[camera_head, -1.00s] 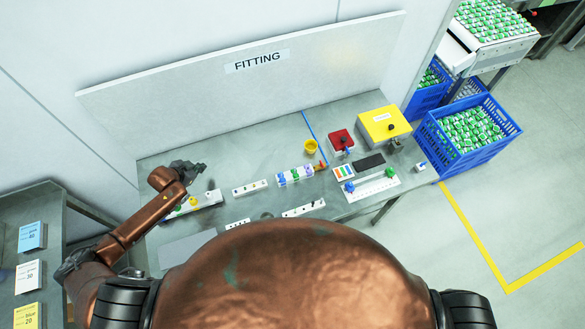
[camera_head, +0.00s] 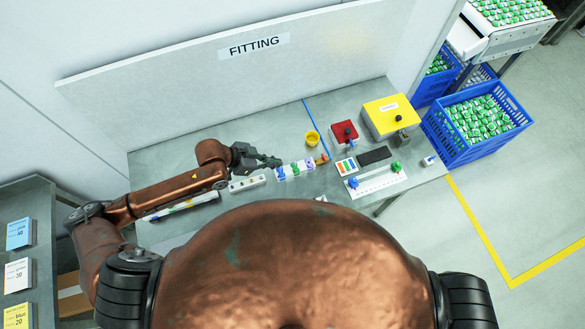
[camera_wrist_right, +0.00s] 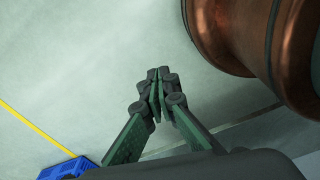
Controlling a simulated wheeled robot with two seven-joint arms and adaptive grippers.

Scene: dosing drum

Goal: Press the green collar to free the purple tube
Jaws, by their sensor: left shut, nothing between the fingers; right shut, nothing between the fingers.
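A white fitting block (camera_head: 288,177) on the bench carries small coloured collars. A green collar (camera_head: 296,169) is in its middle, with a blue collar (camera_head: 281,173) to its left. The purple tube cannot be told apart at this size. My left gripper (camera_head: 275,161) is shut and empty, its fingertips just behind the left end of the block, near the blue collar; whether they touch it cannot be told. My right gripper (camera_wrist_right: 160,78) is shut and empty in the right wrist view, over bare floor, away from the bench.
A yellow cup (camera_head: 312,138), a red box (camera_head: 344,133) and a yellow box (camera_head: 386,117) stand behind and to the right. A white rail with knobs (camera_head: 376,184) lies to the right. The FITTING panel (camera_head: 200,75) bounds the back.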

